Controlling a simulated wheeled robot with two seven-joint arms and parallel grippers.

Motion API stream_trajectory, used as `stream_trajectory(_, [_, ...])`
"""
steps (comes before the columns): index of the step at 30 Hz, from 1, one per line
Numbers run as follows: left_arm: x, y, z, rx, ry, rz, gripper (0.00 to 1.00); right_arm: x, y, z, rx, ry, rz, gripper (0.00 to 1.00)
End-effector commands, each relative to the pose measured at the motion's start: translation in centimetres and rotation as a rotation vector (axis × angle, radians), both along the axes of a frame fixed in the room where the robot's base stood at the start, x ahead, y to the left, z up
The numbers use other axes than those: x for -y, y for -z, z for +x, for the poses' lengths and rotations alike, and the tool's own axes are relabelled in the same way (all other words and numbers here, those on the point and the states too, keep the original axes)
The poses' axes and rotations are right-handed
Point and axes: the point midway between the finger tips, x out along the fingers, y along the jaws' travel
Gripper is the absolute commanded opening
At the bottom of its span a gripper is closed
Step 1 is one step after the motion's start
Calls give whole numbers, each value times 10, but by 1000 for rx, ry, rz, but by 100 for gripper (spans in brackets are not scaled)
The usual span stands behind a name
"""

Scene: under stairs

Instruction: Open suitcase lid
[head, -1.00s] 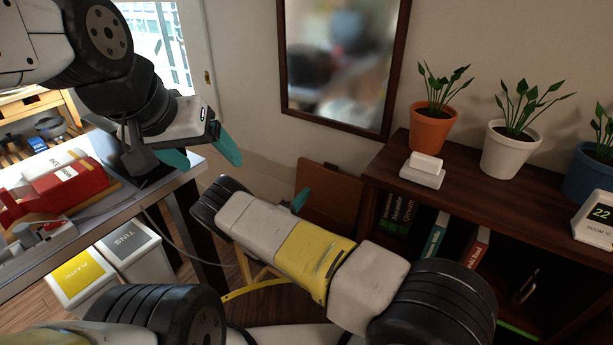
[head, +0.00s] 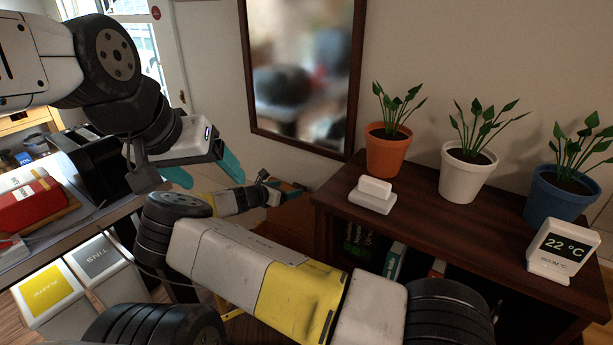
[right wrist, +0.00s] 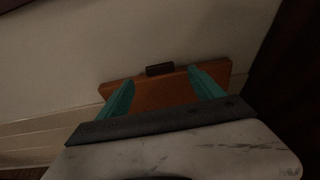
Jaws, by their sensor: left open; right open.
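The suitcase (right wrist: 170,92) is an orange-brown flat case with a dark handle on its top edge. In the right wrist view it stands against the pale wall, between and beyond my right gripper's teal fingers. My right gripper (right wrist: 163,90) is open and empty; I cannot tell how far its fingertips are from the case. My left gripper (head: 207,174) is open and empty, in the air at upper left.
A framed mirror (head: 302,75) hangs above. At left are a table with a red box (head: 30,203) and bins (head: 50,292).

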Motion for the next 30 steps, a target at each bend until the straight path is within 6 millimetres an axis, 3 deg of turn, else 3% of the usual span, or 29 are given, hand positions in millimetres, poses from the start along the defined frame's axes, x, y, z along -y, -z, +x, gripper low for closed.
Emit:
stream_trajectory(15, [0,0,0,0,0,0,76,36,26,52,8,-2,17,76])
stream_trajectory(26, [0,0,0,0,0,0,76,40,29,58,7,-3,16,76])
stream_trajectory(27, [0,0,0,0,0,0,76,40,29,58,7,-2,16,74])
stream_trajectory(30, [0,0,0,0,0,0,76,40,29,58,6,-2,15,55])
